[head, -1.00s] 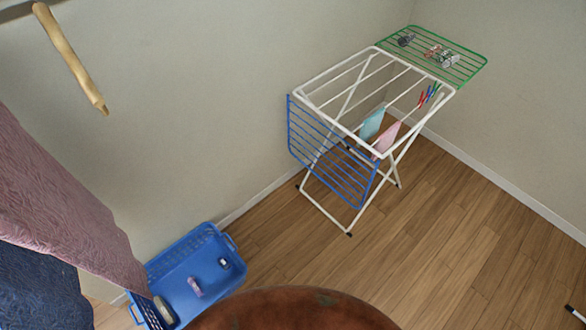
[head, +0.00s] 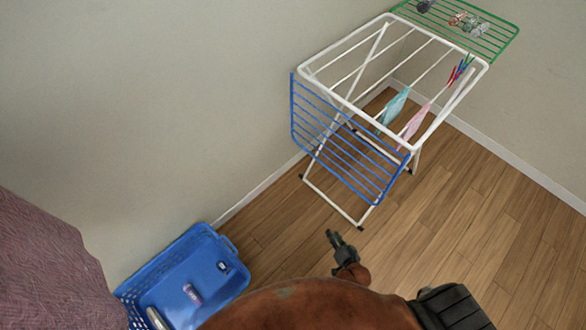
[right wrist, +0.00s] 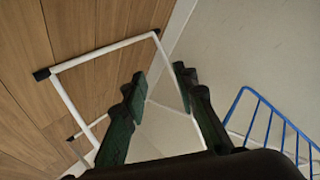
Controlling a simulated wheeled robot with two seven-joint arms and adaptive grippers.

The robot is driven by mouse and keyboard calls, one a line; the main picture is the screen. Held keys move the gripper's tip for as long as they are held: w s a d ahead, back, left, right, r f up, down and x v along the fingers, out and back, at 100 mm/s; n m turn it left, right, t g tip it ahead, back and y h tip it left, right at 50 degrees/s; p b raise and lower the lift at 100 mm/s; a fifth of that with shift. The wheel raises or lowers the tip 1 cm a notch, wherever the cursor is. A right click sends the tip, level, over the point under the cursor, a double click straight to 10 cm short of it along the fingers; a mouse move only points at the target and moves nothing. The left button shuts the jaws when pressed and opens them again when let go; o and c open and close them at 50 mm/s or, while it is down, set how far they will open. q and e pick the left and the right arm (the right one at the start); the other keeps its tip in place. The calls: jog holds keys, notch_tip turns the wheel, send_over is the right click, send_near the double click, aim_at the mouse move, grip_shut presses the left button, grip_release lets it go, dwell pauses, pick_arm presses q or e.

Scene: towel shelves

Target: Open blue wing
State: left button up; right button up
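The blue wing (head: 342,150) hangs down at a slant from the near left side of the white drying rack (head: 347,98). It also shows at the right edge of the right wrist view (right wrist: 284,119). My right gripper (head: 333,238) is below and in front of the wing in the head view, above the floor and apart from the rack. In the right wrist view its two dark fingers (right wrist: 160,80) are spread with nothing between them; the wing is to the right of them. My left gripper is not in view.
The rack's green wing (head: 496,45) is raised level and bears small items. A blue basket (head: 226,254) stands by the wall. Purple cloth (head: 50,262) hangs at left. Floor right of the rack is clear.

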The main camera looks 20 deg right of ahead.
jog(key=w+d+r+m+t+h+b, duration=0.25)
jog(key=w+r+m+t+b, duration=0.2)
jog(key=w, duration=0.75)
jog(key=m+t+h+b, duration=0.2)
jog(key=m+h+b, duration=0.2)
jog(key=m, duration=0.3)
send_near(331, 170)
jog(key=w, duration=0.2)
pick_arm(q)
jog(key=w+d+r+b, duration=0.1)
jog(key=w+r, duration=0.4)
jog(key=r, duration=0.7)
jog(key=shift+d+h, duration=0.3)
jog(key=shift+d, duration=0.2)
pick_arm(e)
jog(key=shift+m, duration=0.25)
jog(key=shift+d+x, duration=0.2)
jog(key=shift+x, duration=1.95)
jog(key=shift+d+x, duration=0.15)
jog(key=shift+x, duration=1.95)
jog(key=shift+s+f, duration=0.1)
jog(key=shift+f, duration=0.1)
jog(key=shift+c, duration=0.7)
grip_shut()
